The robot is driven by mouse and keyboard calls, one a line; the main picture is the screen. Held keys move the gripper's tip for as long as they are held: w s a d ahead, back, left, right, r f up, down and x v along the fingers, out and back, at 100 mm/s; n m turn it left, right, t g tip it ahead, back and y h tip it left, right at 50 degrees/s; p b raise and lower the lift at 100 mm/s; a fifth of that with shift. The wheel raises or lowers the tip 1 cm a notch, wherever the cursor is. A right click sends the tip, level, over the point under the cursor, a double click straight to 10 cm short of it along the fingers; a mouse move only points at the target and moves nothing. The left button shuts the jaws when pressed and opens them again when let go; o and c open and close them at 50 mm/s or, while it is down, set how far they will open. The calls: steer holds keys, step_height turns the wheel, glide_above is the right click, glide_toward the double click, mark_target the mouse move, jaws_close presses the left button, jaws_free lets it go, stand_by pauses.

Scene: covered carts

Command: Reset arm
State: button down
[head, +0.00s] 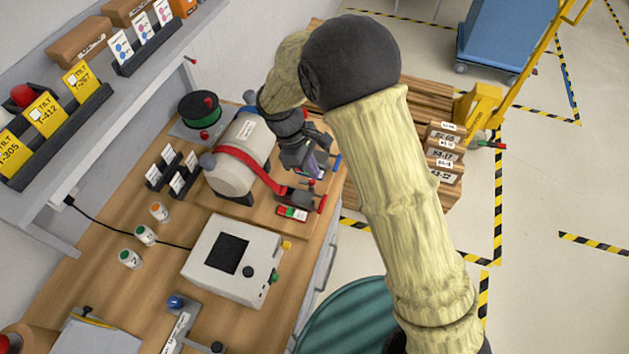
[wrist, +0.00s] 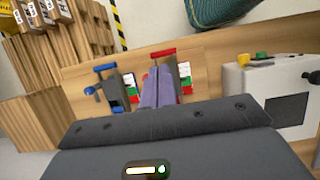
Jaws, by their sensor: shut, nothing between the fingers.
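My arm, in a pale yellow cover, reaches from the lower right of the head view over the wooden workbench (head: 158,232). My gripper (head: 318,172) hangs over the bench's right side, beside the strapped grey cylinder (head: 236,150). In the wrist view my gripper's purple fingers (wrist: 152,86) lie together with nothing between them. A device with a blue handle (wrist: 105,68) is just left of the fingers, and one with a red handle (wrist: 162,53) is right behind them. I cannot tell whether the fingers touch either one. In the head view the arm hides part of the bench's far end.
A white box with a dark screen (head: 228,254) stands nearer on the bench, with several small jars (head: 145,235) to its left. A green round container (head: 350,318) is on the floor. Open floor lies to the right.

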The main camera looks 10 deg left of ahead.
steer(key=shift+a+r, duration=0.2)
steer(key=shift+r, duration=0.45)
steer(key=d+r+m+y, duration=0.35)
steer(key=d+m, duration=0.45)
steer(key=d, duration=0.7)
steer(key=s+d+r+m+t, duration=0.1)
steer(key=s+d+m, duration=0.2)
steer(key=d, duration=0.3)
steer(key=s+d+r+m+t+b, duration=0.1)
steer(key=s+d+r+m+t, duration=0.1)
steer(key=s+d+m, duration=0.2)
steer(key=d+m, duration=0.2)
steer(key=d, duration=0.1)
steer(key=shift+s+r+y, duration=0.15)
steer(key=shift+s+y, duration=0.05)
steer(key=shift+y, duration=0.15)
steer(key=shift+d, duration=0.1)
